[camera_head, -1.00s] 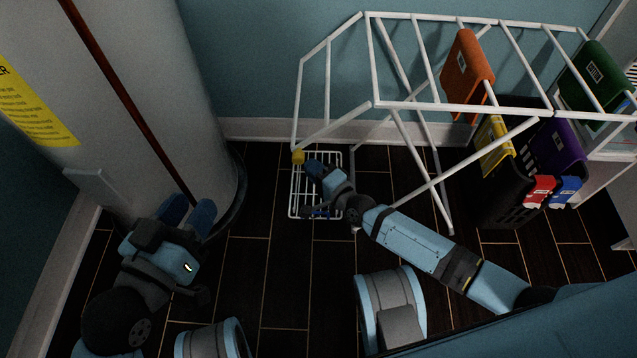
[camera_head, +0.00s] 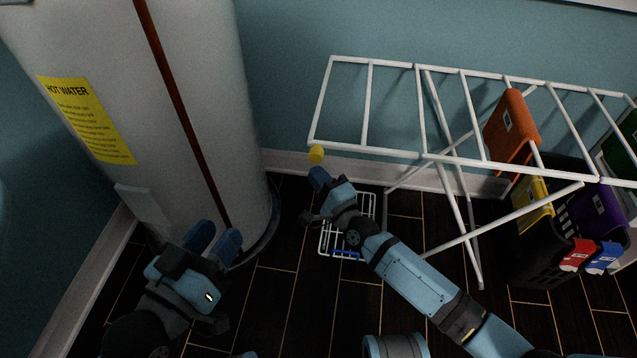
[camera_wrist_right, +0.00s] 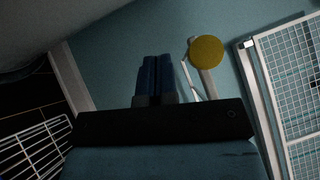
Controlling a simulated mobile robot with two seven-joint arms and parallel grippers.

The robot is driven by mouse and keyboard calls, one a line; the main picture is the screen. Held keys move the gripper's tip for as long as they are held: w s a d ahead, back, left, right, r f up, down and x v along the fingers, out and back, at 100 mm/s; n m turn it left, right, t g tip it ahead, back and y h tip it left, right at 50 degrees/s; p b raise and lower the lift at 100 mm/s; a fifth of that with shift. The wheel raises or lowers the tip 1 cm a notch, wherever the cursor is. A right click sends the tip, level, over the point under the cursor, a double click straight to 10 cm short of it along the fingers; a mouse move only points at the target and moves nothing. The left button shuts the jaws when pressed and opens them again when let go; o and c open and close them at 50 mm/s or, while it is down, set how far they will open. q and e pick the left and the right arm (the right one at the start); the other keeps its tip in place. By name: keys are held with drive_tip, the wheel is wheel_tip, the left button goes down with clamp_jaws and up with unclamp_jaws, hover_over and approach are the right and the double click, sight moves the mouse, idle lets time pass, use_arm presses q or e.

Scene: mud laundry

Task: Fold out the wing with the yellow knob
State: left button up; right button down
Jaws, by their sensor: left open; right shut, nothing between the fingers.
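The white drying rack's left wing (camera_head: 366,105) stands roughly level with the rack's top, folded outward to the left. The yellow knob (camera_head: 316,153) sits at its near left corner. The knob also shows in the right wrist view (camera_wrist_right: 206,51), right of my fingers. My right gripper (camera_head: 318,175) is shut and empty just below the knob; in the right wrist view its fingers (camera_wrist_right: 157,78) are together, apart from the knob. My left gripper (camera_head: 214,240) is open and empty at the lower left, in front of the water heater.
The water heater (camera_head: 190,90) with a brown pipe stands at the left. An orange cloth (camera_head: 512,130) hangs on the rack. A dark basket (camera_head: 545,250) with coloured items stands at the right. A small white wire rack (camera_head: 327,240) lies on the floor behind my right arm.

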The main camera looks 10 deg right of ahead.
use_arm(q)
drive_tip(key=shift+f+g, duration=0.3)
drive_tip(key=shift+f, duration=0.3)
use_arm(e)
drive_tip(key=shift+a+r+m+t, duration=0.1)
drive_tip(key=shift+r+m+t, duration=0.25)
drive_tip(key=shift+r, duration=0.35)
